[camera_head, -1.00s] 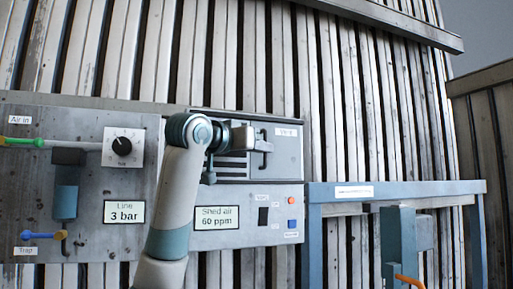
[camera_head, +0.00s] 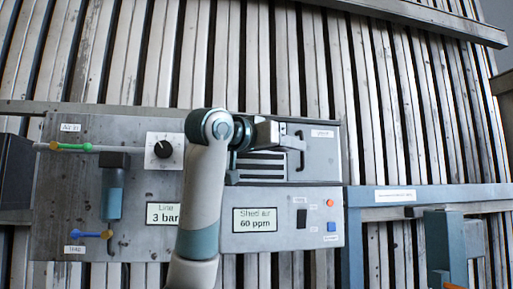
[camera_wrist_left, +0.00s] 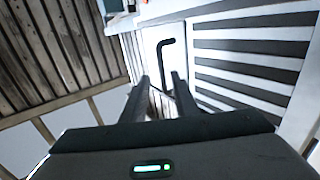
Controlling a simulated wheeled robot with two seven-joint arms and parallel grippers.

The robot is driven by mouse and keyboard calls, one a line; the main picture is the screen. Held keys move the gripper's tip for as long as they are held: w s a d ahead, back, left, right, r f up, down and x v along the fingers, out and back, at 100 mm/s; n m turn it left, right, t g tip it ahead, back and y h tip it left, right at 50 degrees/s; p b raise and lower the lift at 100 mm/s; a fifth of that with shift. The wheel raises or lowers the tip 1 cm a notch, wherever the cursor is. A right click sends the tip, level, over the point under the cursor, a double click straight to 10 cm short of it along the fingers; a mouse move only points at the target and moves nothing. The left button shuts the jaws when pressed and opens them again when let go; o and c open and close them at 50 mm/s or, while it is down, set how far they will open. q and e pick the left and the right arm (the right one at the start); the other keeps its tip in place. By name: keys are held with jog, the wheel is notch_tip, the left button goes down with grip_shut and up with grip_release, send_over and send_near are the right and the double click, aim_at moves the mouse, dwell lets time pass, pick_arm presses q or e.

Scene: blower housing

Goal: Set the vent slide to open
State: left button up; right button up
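The vent slide is a grey plate with a dark bent handle (camera_head: 300,152), right of several dark vent slots (camera_head: 268,166) in the head view. My left arm hides part of the slots. The left wrist view shows the handle (camera_wrist_left: 164,58) upright, with the striped slots (camera_wrist_left: 245,60) beside it on the right. My left gripper (camera_head: 284,133) is just left of the handle in the head view. In the wrist view its two fingers (camera_wrist_left: 160,92) are apart, and the handle's lower end shows beyond the gap. I cannot tell whether they touch it. My right gripper is not in view.
Below the vent are a "Shed air 60 ppm" display (camera_head: 254,220), a black switch (camera_head: 301,218) and orange and blue buttons. A knob (camera_head: 163,149) and an air line are at the left. A blue frame (camera_head: 440,194) stands at the right.

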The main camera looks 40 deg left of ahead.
pick_arm(q)
jog(key=s+a+b, duration=0.1)
jog(key=s+b, duration=0.4)
jog(key=s, duration=0.7)
jog(key=shift+s+a, duration=0.15)
jog(key=shift+a, duration=0.05)
